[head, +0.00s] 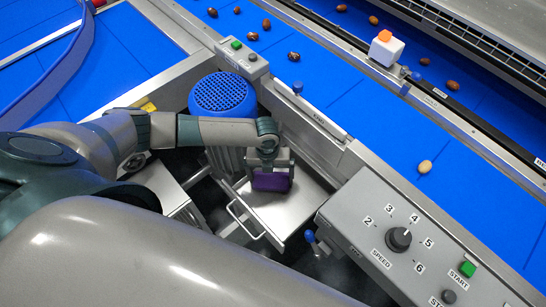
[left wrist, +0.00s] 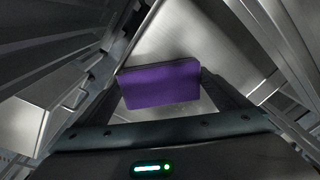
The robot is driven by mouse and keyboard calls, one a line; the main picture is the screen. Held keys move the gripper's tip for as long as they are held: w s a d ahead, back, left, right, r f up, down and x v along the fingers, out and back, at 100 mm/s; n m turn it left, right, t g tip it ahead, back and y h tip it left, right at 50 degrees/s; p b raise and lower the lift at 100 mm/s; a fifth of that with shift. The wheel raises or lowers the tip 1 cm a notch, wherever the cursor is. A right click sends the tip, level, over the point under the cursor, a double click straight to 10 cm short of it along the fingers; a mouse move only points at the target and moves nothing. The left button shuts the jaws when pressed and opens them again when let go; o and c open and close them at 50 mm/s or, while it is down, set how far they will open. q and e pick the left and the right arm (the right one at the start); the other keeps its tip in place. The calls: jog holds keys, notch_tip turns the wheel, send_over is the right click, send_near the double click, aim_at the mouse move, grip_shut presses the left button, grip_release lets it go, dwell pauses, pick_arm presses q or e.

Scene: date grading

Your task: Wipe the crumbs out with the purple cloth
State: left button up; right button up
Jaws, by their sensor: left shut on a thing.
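The purple cloth (head: 271,180) is a folded flat pad, held over an open metal drawer or tray (head: 290,213) with a wire handle at its front. My left gripper (head: 268,165) is shut on the cloth. In the left wrist view the cloth (left wrist: 160,85) sits between the two dark fingers, with the bare metal tray floor (left wrist: 210,40) behind it. I cannot tell whether the cloth touches the tray. I can make out no crumbs on the visible tray floor. My right gripper is not in view.
A control panel (head: 372,225) with a speed knob stands right of the tray. A blue motor cover (head: 222,93) is just behind my left wrist. A blue belt (head: 375,125) with several dates runs beyond, with a white sensor box (head: 386,50) at its side.

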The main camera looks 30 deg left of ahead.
aim_at(279, 185)
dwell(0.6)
pick_arm(q)
jog(key=shift+s+d+p, duration=0.3)
jog(key=shift+d+p, duration=0.1)
jog(key=shift+d, duration=0.5)
jog(key=shift+s+d+p, duration=0.3)
jog(key=shift+d+p, duration=0.05)
jog(key=shift+d, duration=0.5)
